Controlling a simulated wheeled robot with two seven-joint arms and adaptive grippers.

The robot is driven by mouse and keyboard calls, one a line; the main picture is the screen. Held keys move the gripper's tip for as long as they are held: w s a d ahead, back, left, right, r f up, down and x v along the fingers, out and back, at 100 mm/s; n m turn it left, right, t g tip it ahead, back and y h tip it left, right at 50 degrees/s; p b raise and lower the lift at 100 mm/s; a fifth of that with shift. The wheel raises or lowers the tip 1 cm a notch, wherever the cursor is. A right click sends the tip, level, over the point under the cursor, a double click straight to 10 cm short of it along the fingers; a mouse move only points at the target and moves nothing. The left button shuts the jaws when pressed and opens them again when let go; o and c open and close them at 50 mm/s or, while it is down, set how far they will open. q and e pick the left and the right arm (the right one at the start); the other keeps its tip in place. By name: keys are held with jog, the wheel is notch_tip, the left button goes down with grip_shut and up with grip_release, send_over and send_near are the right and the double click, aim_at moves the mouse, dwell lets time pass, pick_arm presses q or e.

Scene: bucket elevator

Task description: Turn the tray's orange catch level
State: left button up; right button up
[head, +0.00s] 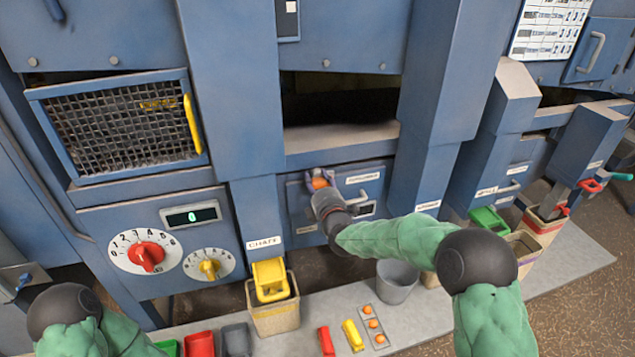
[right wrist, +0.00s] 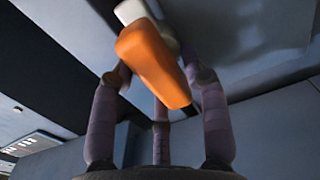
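The orange catch (head: 319,183) sits on the front of the blue tray (head: 361,180), under the dark opening in the machine. In the right wrist view the orange catch (right wrist: 155,65) is a thick bar on a pale pivot, clearly tilted, its lower end towards the right. My right gripper (head: 322,184) is at the catch; in the right wrist view its purple fingers (right wrist: 160,80) stand on both sides of the bar, with a third lower down. The fingertips are very close to the bar; I cannot tell whether they press on it. My left gripper is out of view.
A bin with a yellow scoop (head: 271,290) stands left below the tray, a grey bucket (head: 396,281) right below. Small orange, red and yellow pieces lie on the grey ledge (head: 300,325). Blue columns flank the opening. A red dial (head: 146,257) is at the left.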

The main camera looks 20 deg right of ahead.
jog(key=shift+o, duration=0.2)
jog(key=shift+s, duration=0.1)
jog(key=s, duration=1.1)
jog(key=shift+s+d, duration=0.2)
jog(key=shift+s, duration=0.2)
jog(key=s+a+f+m+g+y, duration=0.1)
jog(key=s+a+f+m+g, duration=0.2)
jog(key=f, duration=0.6)
jog(key=s+f+m+g, duration=0.3)
jog(key=f+m, duration=0.1)
jog(key=f, duration=0.6)
jog(key=s+a+f+m+g+y, duration=0.1)
jog(key=s+a+f+m+g, duration=0.2)
jog(key=f, duration=0.6)
jog(key=s+a+f+m+g, duration=0.2)
jog(key=s+f+m+g, duration=0.2)
jog(key=s+f, duration=0.3)
jog(key=s+a+f+m+g+y, duration=0.1)
jog(key=s+f+m+g, duration=0.3)
jog(key=s, duration=1.1)
notch_tip(320, 180, down, 3)
jog(key=a+m, duration=0.1)
jog(key=m, duration=0.2)
jog(key=shift+g, duration=0.3)
jog(key=shift+w+f, duration=0.1)
